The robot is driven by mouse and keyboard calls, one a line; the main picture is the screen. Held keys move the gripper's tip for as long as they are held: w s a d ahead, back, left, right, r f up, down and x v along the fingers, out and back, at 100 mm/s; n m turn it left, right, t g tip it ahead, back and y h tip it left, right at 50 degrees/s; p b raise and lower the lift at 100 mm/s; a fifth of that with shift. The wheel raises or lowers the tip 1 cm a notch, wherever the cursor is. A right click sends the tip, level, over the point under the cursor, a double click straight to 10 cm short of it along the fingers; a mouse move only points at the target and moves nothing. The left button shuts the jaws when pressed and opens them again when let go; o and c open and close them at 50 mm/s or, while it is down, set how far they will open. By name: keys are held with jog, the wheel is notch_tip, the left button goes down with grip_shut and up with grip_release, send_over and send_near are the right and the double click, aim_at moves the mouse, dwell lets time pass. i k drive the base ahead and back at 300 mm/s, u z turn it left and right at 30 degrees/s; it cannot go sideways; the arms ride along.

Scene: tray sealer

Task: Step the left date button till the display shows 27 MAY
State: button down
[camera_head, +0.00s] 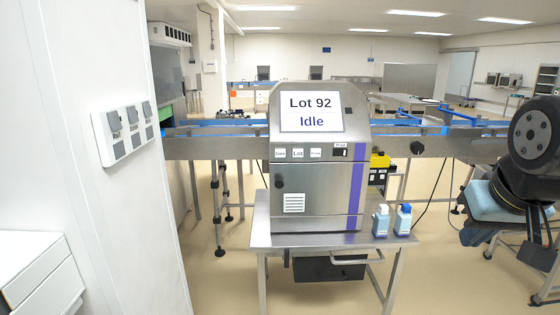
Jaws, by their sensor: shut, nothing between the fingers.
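The grey metal machine (318,190) stands upright on a small steel table. Its white display (311,111) reads "Lot 92" and "Idle"; no date shows on it. Below the display is a row of small white buttons. The left one is the date button (280,153), with a small label that looks like "Date". Beside it are the "Lot" button (298,153) and a third button (315,153) with a label too small to read surely. Dark parts of my arm show at the right edge, well away from the buttons. My gripper's fingertips cannot be made out.
A dark switch (341,152) sits right of the buttons. Two small bottles with blue parts (381,221) (403,220) stand on the steel table (262,237), right of the machine. A conveyor (215,146) runs behind. A white wall with a switch panel (126,132) fills the left.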

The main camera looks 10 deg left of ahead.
aim_at(279, 153)
jog(key=u, duration=0.05)
jog(key=k, duration=0.3)
jog(key=u, duration=0.35)
jog(key=i, duration=1.35)
jog(key=z, duration=0.45)
